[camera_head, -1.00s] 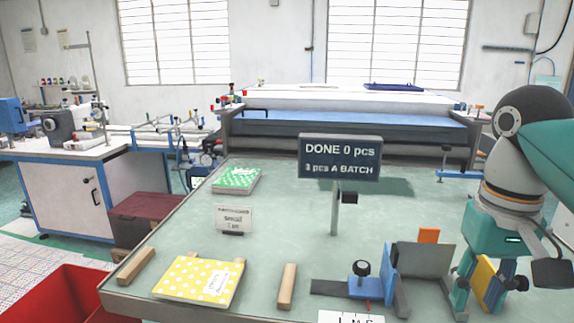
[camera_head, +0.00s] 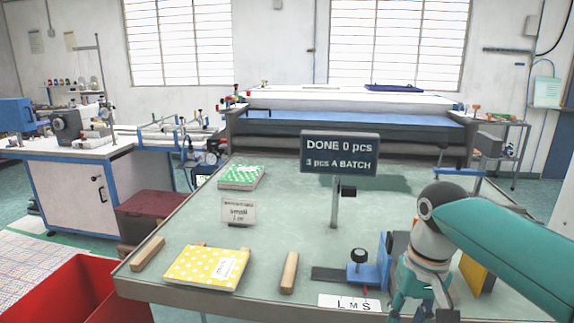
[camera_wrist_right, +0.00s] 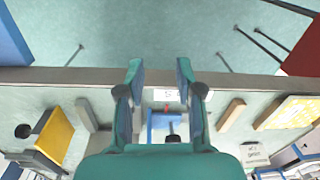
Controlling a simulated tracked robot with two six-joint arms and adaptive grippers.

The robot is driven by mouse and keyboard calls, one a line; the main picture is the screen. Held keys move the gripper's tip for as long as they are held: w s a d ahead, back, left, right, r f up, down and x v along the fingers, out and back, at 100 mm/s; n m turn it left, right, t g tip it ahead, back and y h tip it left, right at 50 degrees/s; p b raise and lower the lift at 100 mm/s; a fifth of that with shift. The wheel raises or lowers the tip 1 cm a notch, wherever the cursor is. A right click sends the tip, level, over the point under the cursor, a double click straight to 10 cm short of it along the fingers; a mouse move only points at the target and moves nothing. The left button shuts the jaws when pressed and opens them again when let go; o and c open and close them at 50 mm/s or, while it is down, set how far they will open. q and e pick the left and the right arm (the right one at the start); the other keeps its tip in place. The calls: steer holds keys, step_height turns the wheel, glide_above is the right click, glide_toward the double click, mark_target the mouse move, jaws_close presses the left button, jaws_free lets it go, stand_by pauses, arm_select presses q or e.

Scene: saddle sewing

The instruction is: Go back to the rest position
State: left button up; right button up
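My right arm comes in from the right in the head view, and its gripper (camera_head: 424,302) hangs low near the table's front edge. In the right wrist view, the two fingers of the right gripper (camera_wrist_right: 160,75) stand apart with nothing between them. Beyond them lie the table edge, the size card (camera_head: 348,303) marked L M S and the blue stop fixture (camera_head: 384,258). My left gripper is not in view.
A yellow piece (camera_head: 477,273) stands right of the arm, partly hidden by it. Yellow dotted fabric (camera_head: 205,268) and green fabric (camera_head: 241,177) lie on the table (camera_head: 270,215). A sign (camera_head: 339,153) reads DONE 0 pcs. A red bin (camera_head: 75,292) stands front left.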

steer(key=s+a+f+y, duration=0.1)
steer(key=a+f, duration=0.2)
steer(key=f, duration=1.1)
steer(key=s+a+f+y, duration=0.1)
steer(key=a+f+y, duration=0.15)
steer(key=f, duration=1.25)
steer(key=s+a+f+m, duration=0.1)
steer(key=s+a+f, duration=0.1)
steer(key=s+f, duration=1.1)
steer(key=s, duration=0.3)
steer(key=shift+a+m, duration=0.3)
steer(key=shift+a, duration=0.1)
steer(key=shift+f, duration=0.1)
steer(key=shift+o, duration=0.6)
steer(key=shift+w, duration=0.1)
